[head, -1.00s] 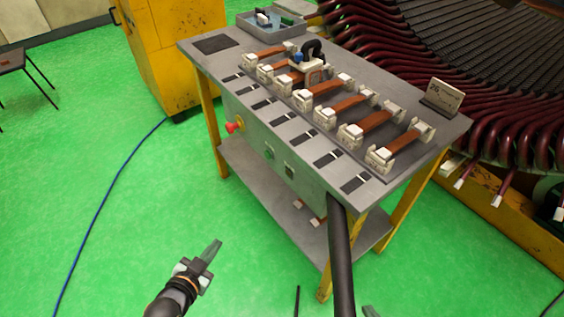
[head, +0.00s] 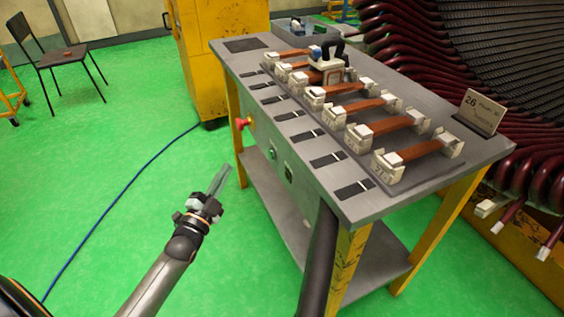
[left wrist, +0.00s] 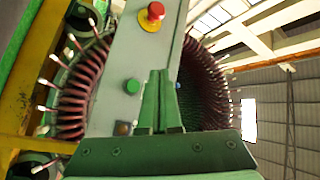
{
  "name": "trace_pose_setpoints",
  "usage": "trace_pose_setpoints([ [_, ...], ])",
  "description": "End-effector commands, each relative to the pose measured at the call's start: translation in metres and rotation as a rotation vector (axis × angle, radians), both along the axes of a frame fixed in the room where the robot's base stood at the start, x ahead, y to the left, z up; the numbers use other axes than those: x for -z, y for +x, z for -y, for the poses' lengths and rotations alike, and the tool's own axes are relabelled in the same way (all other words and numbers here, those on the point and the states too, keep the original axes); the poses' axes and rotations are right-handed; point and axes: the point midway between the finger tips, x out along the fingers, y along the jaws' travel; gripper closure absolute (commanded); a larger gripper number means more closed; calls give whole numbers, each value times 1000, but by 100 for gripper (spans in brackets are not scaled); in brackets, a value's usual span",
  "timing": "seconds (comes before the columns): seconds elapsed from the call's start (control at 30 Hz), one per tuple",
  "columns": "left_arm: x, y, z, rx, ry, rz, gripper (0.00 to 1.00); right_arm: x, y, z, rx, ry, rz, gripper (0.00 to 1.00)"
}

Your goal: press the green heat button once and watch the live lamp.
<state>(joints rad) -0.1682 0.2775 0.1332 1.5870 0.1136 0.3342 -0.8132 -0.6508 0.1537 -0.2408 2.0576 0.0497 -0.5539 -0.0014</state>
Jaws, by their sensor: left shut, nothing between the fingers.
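The green button (head: 272,154) is on the front panel of the grey workbench (head: 480,155). It also shows in the left wrist view (left wrist: 132,87), just left of my fingertips. My left gripper (head: 223,172) is shut and empty, in front of the panel and to the left of the button in the head view. A gap of floor shows between them there. In the left wrist view its fingers (left wrist: 159,74) point along the panel. I cannot make out which small panel fitting is the live lamp, or whether it is lit. My right gripper is not in view.
A red mushroom button (head: 241,123) on a yellow base is beside the green one. Copper bars (head: 385,127) in white blocks fill the bench top. Green floor at left is open, with a blue cable (head: 118,182).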

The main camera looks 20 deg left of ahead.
Motion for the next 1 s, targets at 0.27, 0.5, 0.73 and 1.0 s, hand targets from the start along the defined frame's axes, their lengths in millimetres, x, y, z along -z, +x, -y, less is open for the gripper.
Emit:
trace_pose_setpoints([
  [0.27,-3,2,-4,-8,18,15,100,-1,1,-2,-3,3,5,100],
  [0.5,-2,3,-2,-7,16,14,100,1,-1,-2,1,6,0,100],
  [0.73,-1,20,12,-7,13,18,100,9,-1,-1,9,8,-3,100],
  [1.0,-1,49,37,-7,13,17,100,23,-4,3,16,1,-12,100],
])
